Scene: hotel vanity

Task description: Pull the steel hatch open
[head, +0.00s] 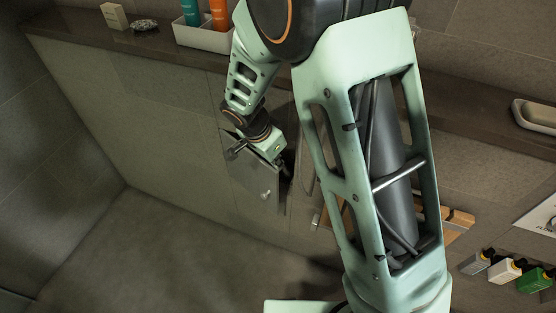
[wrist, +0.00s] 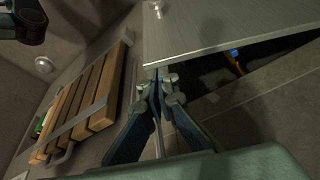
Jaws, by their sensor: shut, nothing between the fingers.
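The steel hatch (head: 250,180) is a grey panel in the wall below the counter in the head view. It stands ajar, angled out from the wall, with a dark gap beside it. In the wrist view the hatch (wrist: 220,35) spans the top, with a small round knob (wrist: 157,8) on its face. The dark opening (wrist: 215,75) shows below its edge. My gripper (wrist: 163,84) is shut and empty, fingertips close to the hatch's near corner; I cannot tell whether they touch it. In the head view my gripper (head: 238,150) is at the hatch's top edge.
A slatted wooden rack (wrist: 88,95) is on the wall beside the hatch. Something orange and blue (wrist: 236,62) shows inside the opening. The counter (head: 130,45) runs above, bearing a white caddy (head: 205,38) with bottles. The floor (head: 150,255) at lower left is clear.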

